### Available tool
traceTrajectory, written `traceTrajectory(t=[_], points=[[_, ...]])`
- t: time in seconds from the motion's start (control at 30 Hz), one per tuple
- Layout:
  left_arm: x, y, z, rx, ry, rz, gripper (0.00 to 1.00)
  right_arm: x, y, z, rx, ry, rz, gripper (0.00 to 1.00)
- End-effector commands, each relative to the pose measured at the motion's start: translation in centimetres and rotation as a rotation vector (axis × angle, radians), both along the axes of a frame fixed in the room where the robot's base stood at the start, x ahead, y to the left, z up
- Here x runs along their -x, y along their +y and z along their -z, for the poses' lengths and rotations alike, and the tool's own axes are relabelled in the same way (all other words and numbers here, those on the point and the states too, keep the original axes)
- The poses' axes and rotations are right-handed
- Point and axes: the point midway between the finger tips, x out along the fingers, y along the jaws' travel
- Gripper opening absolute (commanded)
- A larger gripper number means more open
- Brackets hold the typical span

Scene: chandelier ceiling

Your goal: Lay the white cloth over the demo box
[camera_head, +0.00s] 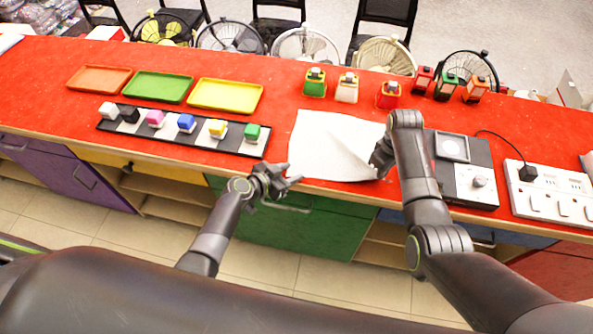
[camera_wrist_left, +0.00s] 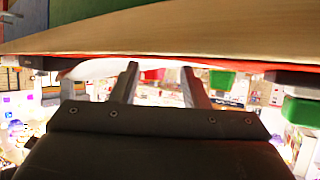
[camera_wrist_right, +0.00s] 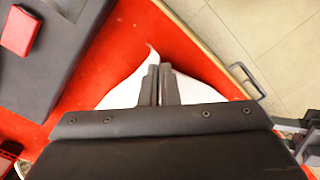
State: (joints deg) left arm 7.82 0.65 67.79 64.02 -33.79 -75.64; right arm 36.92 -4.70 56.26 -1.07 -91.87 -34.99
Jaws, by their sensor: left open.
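The white cloth (camera_head: 335,140) lies on the red counter top, its near part reaching the front edge. The demo box (camera_head: 452,190), a flat dark box with a grey square frame and a knob panel, stands to the right of the cloth, uncovered. My right gripper (camera_head: 378,168) is at the cloth's near right corner. In the right wrist view its fingers (camera_wrist_right: 160,85) are closed together on the cloth (camera_wrist_right: 125,92), with a corner poking up past the tips. My left gripper (camera_head: 292,175) is open and empty at the front edge, by the cloth's near left corner.
A black tray of coloured blocks (camera_head: 180,130) and orange, green (camera_head: 158,87) and yellow trays lie to the left. Small lantern-like items (camera_head: 388,95) stand behind the cloth. A white socket strip (camera_head: 550,190) with a cable is right of the box.

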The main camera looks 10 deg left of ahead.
Motion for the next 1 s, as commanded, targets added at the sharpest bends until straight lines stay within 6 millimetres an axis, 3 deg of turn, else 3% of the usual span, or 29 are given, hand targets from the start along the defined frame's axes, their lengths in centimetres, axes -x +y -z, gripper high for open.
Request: traceTrajectory(t=[0.4, 1.0], points=[[-0.09, -0.12, 0.23, 0.000, 0.002, 0.000, 0.41, 0.00, 0.01, 0.01, 0.000, 0.000, 0.000, 0.00], [0.05, -0.11, 0.38, 0.000, 0.006, 0.001, 0.02, 0.00, 0.00, 0.02, 0.000, 0.000, 0.000, 0.00]])
